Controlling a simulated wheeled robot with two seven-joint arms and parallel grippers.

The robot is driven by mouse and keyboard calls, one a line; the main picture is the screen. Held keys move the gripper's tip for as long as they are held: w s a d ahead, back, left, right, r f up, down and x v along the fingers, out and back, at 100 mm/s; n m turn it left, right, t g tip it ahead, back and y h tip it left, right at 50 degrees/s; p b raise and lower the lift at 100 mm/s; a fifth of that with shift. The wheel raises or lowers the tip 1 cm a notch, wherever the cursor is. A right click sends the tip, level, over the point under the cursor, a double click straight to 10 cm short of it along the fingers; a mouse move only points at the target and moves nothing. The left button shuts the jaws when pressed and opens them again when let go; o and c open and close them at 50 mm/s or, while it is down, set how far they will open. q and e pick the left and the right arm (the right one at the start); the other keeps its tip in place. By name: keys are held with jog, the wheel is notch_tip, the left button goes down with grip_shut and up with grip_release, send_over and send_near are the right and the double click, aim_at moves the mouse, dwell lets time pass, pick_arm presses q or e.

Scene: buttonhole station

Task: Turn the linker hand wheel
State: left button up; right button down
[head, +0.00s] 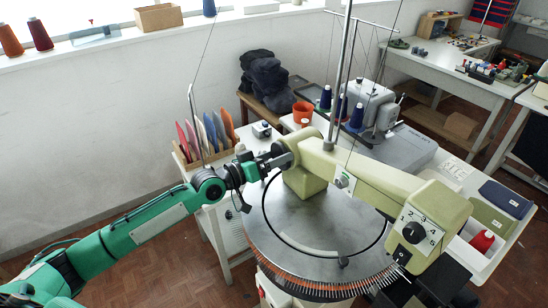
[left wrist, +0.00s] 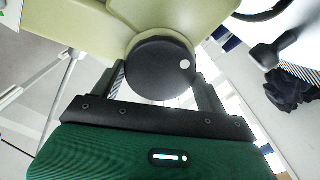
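The linker hand wheel (left wrist: 157,72) is a dark round disc with a white dot near its right edge. It sits at the end of the linker's pale green arm (left wrist: 85,22). My left gripper (left wrist: 160,78) has one finger on each side of the wheel, close to its rim. I cannot tell whether both fingers press on it. In the head view, my left gripper (head: 278,160) is at the rear end of the linker (head: 375,185), where it hides most of the wheel. My right gripper is not in view.
The linker's round metal plate (head: 310,215) with a pin-lined edge lies below my left gripper. A rack of coloured folders (head: 205,132) stands left of it. Thread cones (head: 356,116) and an orange pot (head: 302,111) stand behind. A knob (head: 413,232) is on the linker's front end.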

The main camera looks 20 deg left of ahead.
pick_arm(q)
jog(key=shift+s+d+f+m+b, duration=0.15)
jog(key=shift+m+b, duration=0.55)
jog(key=shift+m, duration=7)
jog(key=shift+f+m+b, duration=0.1)
jog(key=shift+m+b, duration=0.6)
jog(key=shift+m, duration=7)
jog(key=o, duration=1)
